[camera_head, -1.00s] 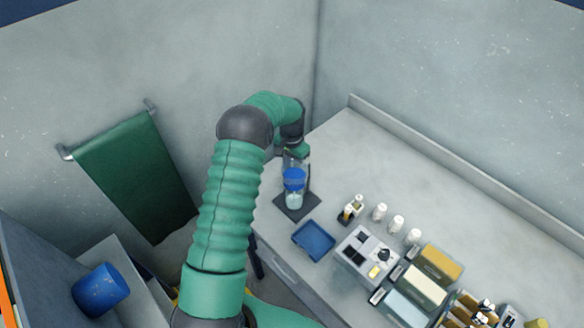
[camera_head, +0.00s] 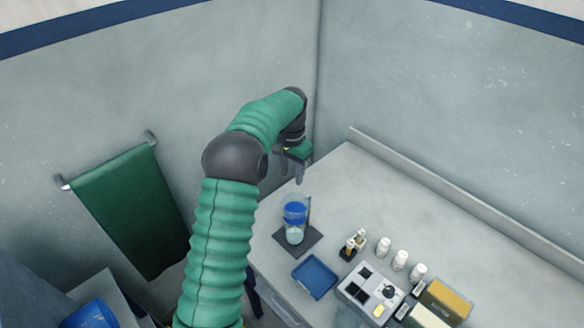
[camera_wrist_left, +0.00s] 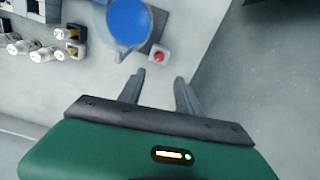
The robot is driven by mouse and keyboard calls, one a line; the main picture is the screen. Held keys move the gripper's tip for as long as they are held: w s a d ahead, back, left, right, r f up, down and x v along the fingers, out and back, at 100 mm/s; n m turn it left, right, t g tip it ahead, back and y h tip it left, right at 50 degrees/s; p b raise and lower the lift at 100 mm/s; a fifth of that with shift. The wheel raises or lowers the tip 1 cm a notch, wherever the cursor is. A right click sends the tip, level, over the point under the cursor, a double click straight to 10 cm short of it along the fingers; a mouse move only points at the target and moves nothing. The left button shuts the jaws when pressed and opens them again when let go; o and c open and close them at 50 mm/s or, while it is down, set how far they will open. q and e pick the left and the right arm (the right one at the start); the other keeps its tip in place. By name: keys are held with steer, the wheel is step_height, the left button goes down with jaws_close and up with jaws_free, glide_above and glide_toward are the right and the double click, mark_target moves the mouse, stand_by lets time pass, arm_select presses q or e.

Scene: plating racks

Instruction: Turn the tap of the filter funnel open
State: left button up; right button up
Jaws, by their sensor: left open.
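The filter funnel (camera_head: 295,212), a clear vessel with blue contents above a pale lower part, stands on a dark base plate (camera_head: 312,241) near the bench's left end. In the left wrist view its round blue top (camera_wrist_left: 128,20) shows at the upper edge. A small red knob-like piece (camera_wrist_left: 160,55) sits beside it; I cannot tell whether it is the tap. My left gripper (camera_head: 292,170) is open and empty, above and apart from the funnel. Its two fingers (camera_wrist_left: 160,82) show apart in the left wrist view, below the red piece. My right gripper is not in view.
A blue tray (camera_head: 315,277) lies in front of the funnel. Several white bottles (camera_head: 400,260), a grey block (camera_head: 365,290) and a yellow-topped box (camera_head: 446,298) stand to the right. A green towel (camera_head: 130,215) hangs on the left wall. The bench behind is clear.

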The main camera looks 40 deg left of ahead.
mark_target(292, 204)
arm_select(q)
step_height(292, 204, up, 4)
steer(key=shift+f, duration=0.25)
step_height(292, 204, down, 17)
steer(key=n+b, duration=0.1)
steer(key=n, duration=1.1)
steer(key=shift+d, duration=0.1)
steer(key=shift+c, duration=0.3)
jaws_close()
